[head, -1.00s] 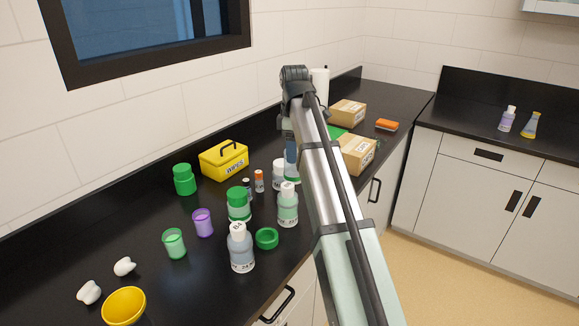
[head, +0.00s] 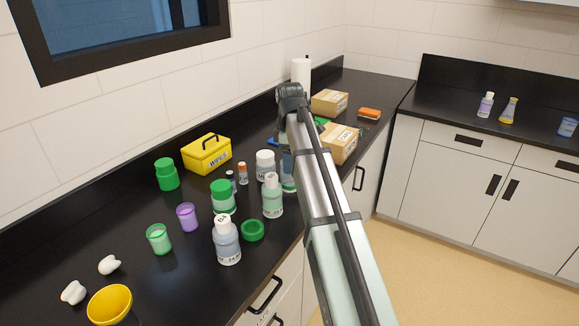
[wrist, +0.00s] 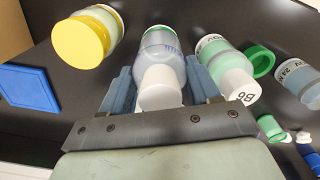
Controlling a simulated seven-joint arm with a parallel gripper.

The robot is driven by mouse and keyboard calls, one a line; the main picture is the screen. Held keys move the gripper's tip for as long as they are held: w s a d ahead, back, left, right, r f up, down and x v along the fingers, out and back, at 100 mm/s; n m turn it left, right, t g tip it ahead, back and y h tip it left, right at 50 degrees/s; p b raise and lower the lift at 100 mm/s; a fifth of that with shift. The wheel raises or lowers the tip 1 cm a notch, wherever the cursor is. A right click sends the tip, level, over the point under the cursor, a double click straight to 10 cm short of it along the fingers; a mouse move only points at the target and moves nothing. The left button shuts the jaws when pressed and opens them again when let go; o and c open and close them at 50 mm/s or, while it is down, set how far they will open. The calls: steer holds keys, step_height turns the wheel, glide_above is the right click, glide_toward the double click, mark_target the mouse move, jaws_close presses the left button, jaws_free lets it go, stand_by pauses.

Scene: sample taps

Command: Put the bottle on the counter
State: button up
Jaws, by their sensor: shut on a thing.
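In the wrist view my gripper (wrist: 160,70) is shut on a clear bottle (wrist: 161,45) with a white cap, its blue fingers on either side. In the head view my arm hides most of the gripper and the held bottle; only a bluish sliver (head: 287,172) shows beside the arm. I cannot tell whether the bottle's base touches the black counter (head: 130,215). A similar bottle (head: 272,196), pale green with a white cap, stands near the counter's front edge, and another white-capped bottle (head: 227,241) stands left of it.
Close to the held bottle in the wrist view are a yellow-lidded jar (wrist: 84,38) and a bottle marked B6 (wrist: 225,65). A green ring (head: 252,230), green-lidded jar (head: 222,197), yellow wipes box (head: 207,155) and cardboard boxes (head: 338,143) crowd the counter. A second counter (head: 445,95) is at right.

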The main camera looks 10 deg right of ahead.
steer(key=shift+f, duration=1.3)
steer(key=shift+f, duration=0.15)
steer(key=o, duration=1.3)
step_height(320, 180, up, 12)
steer(key=shift+r, duration=0.15)
